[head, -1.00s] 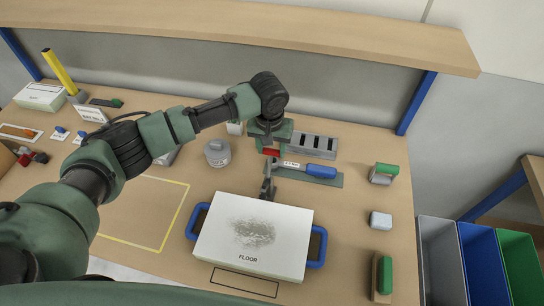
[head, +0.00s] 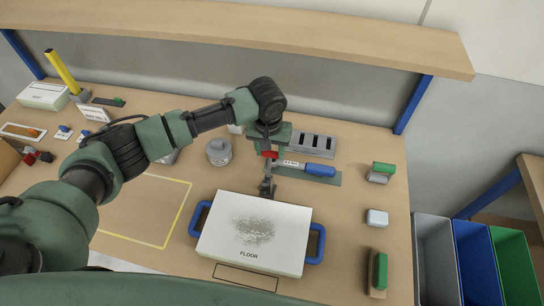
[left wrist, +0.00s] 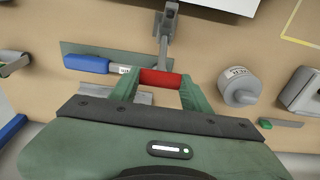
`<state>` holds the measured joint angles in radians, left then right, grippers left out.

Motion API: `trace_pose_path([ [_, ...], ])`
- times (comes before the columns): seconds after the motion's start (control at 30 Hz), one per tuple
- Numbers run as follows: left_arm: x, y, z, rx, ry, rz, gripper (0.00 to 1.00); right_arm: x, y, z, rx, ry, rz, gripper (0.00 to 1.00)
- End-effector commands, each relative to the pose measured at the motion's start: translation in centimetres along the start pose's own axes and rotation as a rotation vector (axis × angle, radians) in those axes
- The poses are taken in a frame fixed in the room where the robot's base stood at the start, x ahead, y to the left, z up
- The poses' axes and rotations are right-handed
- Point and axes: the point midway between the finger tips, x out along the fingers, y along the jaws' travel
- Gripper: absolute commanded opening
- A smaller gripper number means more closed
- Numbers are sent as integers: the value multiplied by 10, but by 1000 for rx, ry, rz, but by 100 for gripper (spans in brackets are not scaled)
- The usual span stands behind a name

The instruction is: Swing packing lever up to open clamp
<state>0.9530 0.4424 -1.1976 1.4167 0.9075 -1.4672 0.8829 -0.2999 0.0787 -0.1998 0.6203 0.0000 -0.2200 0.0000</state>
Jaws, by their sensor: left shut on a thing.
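The packing lever has a red grip (left wrist: 160,78) and a grey metal arm, which joins the clamp (head: 267,188) at the back edge of the white block marked FLOOR (head: 290,218). The lever's red grip also shows in the head view (head: 269,154). My left gripper (left wrist: 158,83) is shut on it, with one green finger at each end of the grip. In the head view my left gripper (head: 270,148) hangs over the bench behind the block, partly hiding the lever. I cannot tell whether the clamp's foot presses on the block. My right gripper is not in view.
A blue-handled trowel (head: 320,170) lies close to the right of the lever. A grey weight (head: 219,151) stands to its left. A slotted grey rack (head: 312,145) is behind. A shelf (head: 240,38) overhangs the back. The yellow-outlined area (head: 145,215) is clear.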

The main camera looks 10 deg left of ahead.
Motion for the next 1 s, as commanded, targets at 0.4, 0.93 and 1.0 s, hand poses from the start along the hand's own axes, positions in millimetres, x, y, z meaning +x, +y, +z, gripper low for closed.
trace_pose_path([
  [0.4,-7,1,11,3,-1,2,15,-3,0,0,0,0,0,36],
  [0.93,-10,0,19,1,-1,0,15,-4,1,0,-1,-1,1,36],
  [1.0,-10,0,21,1,-2,0,15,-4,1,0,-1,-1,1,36],
])
